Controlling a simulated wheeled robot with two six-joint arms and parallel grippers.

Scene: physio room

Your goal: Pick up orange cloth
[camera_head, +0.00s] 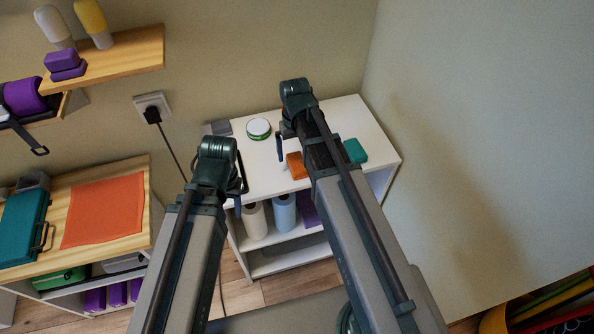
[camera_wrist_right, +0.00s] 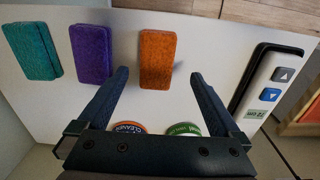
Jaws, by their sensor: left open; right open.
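A folded orange cloth (camera_head: 297,166) lies on the white shelf unit's top, partly hidden by my right arm in the head view. In the right wrist view the orange cloth (camera_wrist_right: 157,58) lies flat, straight ahead in the gap between the fingertips. My right gripper (camera_wrist_right: 158,76) is open and empty, with its fingers apart; in the head view only part of it (camera_head: 281,147) shows beside the arm. My left gripper (camera_head: 241,184) is open and empty at the white unit's front left edge. A larger flat orange sheet (camera_head: 105,211) lies on the wooden-topped cabinet at left.
A purple cloth (camera_wrist_right: 91,54) and a teal cloth (camera_wrist_right: 36,51) lie left of the orange one in the wrist view. A black-and-white device with arrow buttons (camera_wrist_right: 266,84) lies right. Two round tins, one green-rimmed (camera_head: 258,129), are close by. A wall (camera_head: 480,130) bounds the right.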

